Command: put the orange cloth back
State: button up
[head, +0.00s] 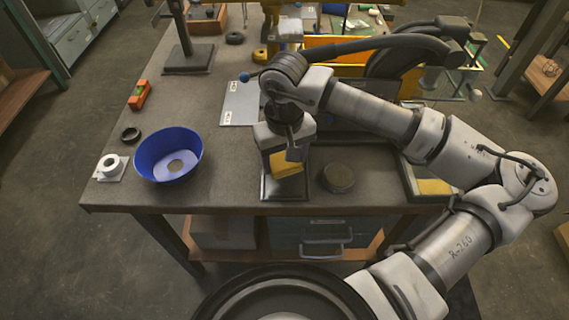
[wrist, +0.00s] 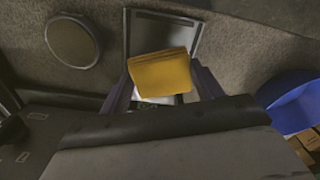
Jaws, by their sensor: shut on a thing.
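The orange cloth (head: 287,164), a folded yellow-orange square, is in my gripper (head: 284,152) near the table's front edge. In the wrist view the cloth (wrist: 160,72) sits between the two fingers of my gripper (wrist: 163,80), which are shut on it. A dark shallow tray (head: 285,190) with a pale rim lies below the cloth; its far part (wrist: 165,22) shows past the cloth in the wrist view. The cloth hides part of the tray, so I cannot tell whether they touch.
A dark round disc (head: 338,178) lies just right of the tray. A blue bowl (head: 168,155), a black ring (head: 130,134) and a white ring (head: 110,165) stand to the left. Another tray with a yellow piece (head: 434,187) is at the right. Bare table lies between bowl and tray.

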aim_at(284, 166)
jog(key=shift+f+p, duration=0.3)
jog(key=shift+f, duration=1.5)
jog(key=shift+f+b, duration=0.15)
jog(key=shift+b, duration=0.15)
jog(key=o, duration=0.9)
jog(key=shift+r+p, duration=0.35)
jog(key=shift+r, duration=0.05)
notch_tip(284, 166, up, 12)
jog(key=shift+f+b, duration=0.2)
jog(key=shift+b, duration=0.8)
